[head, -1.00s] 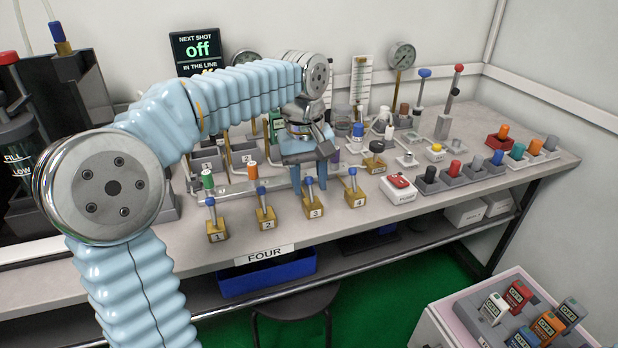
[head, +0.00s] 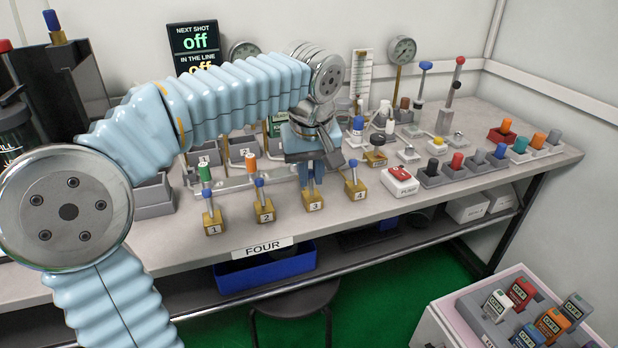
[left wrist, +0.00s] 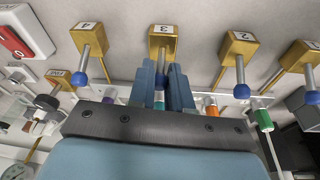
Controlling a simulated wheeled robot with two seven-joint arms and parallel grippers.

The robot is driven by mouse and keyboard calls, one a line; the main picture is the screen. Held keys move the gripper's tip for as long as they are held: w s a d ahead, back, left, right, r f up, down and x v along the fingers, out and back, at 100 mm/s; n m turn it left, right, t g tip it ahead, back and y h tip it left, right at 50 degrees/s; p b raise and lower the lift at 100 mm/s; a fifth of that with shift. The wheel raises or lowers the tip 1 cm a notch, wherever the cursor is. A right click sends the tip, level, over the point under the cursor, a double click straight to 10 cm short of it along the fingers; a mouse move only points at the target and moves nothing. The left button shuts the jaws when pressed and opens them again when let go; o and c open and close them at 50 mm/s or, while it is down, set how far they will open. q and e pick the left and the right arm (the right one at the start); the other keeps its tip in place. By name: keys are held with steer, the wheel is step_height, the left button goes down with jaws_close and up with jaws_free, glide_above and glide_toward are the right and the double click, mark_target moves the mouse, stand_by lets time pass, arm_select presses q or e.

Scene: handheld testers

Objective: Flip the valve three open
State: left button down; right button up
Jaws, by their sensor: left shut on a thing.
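Valve three (head: 315,204) is a brass block marked 3 at the bench's front edge, in a row with similar numbered valves. My left gripper (head: 312,180) comes down over it from above, fingers shut around its lever. In the left wrist view the brass block (left wrist: 163,40) shows beyond the two blue fingers (left wrist: 161,84), with the grey lever (left wrist: 158,66) between them. The lever's tip is mostly hidden by the fingers. My right gripper is in neither view.
Valve two (head: 264,213) and valve four (head: 357,192) stand close on either side, their blue-tipped levers sticking up. Valve one (head: 213,225) is further left. A red-switch box (head: 400,182) sits to the right. A display (head: 194,43) reads "off".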

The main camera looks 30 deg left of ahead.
mark_target(313, 188)
arm_select(q)
steer(key=t+y+b, duration=0.1)
steer(key=b, duration=0.2)
steer(key=s+d+f+t+y+b, duration=0.1)
steer(key=t+y+b, duration=0.1)
steer(key=b, duration=0.2)
steer(key=s+d+t+y+b, duration=0.1)
steer(key=y+b, duration=0.1)
steer(key=b, duration=0.1)
steer(key=shift+d+f+t, duration=0.15)
steer(key=shift+d+t, duration=0.1)
steer(key=shift+t, duration=0.15)
steer(key=shift+s+d+t+y+b, duration=0.25)
steer(key=shift+y+b, duration=0.35)
steer(key=shift+b, duration=0.3)
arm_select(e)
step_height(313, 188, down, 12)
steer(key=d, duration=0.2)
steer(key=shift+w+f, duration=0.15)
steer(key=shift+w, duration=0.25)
arm_select(q)
steer(key=shift+a, duration=0.1)
steer(key=c, duration=1.1)
jaws_free()
steer(key=shift+w, duration=0.1)
steer(key=shift+r, duration=0.25)
